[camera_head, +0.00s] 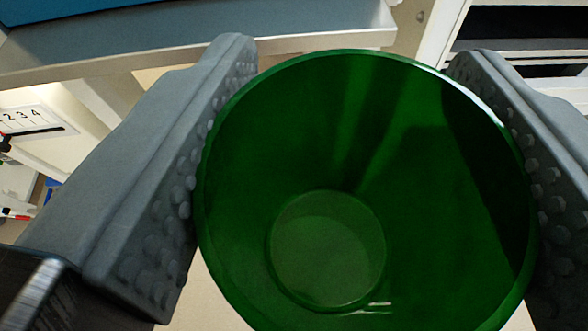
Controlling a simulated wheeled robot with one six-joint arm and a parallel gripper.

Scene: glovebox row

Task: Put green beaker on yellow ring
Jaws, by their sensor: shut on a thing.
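The green beaker (400,200) fills the middle of the view. I look down into its open mouth and see its round base inside, and it looks empty. My gripper (360,160) is shut on the beaker, with one grey studded finger against its left side and the other against its right side. The yellow ring is not in view. What lies directly under the beaker is hidden by it.
A white panel marked with numbers (30,120) is at the left. A white frame with dark openings (520,30) is at the top right. A pale surface shows below the beaker.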

